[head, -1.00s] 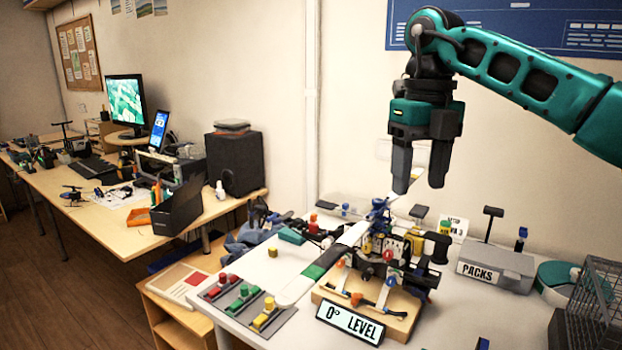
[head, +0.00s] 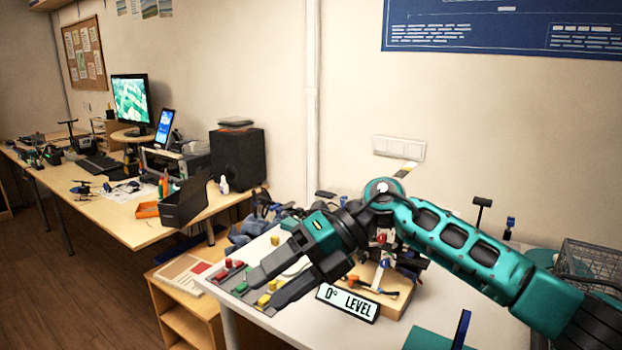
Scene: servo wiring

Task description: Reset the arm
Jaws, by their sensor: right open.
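My right gripper (head: 262,288) is open and empty. It points left and down over the front left of the white table, close to the coloured pads with red, green and yellow pegs (head: 227,273). Its fingers cover part of the pads; I cannot tell its height above them. My right arm lies across the servo rig and hides most of it. Parts of the rig's wooden base (head: 394,293) show below the arm. The sign reading "0° LEVEL" (head: 347,303) stands in front of the base. My left gripper is not in view.
A wire basket (head: 598,262) stands at the right. A yellow peg (head: 275,240) stands on the table behind my gripper. A wooden shelf (head: 185,318) is left of the table. A long desk (head: 120,231) with a monitor (head: 131,99) is further left.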

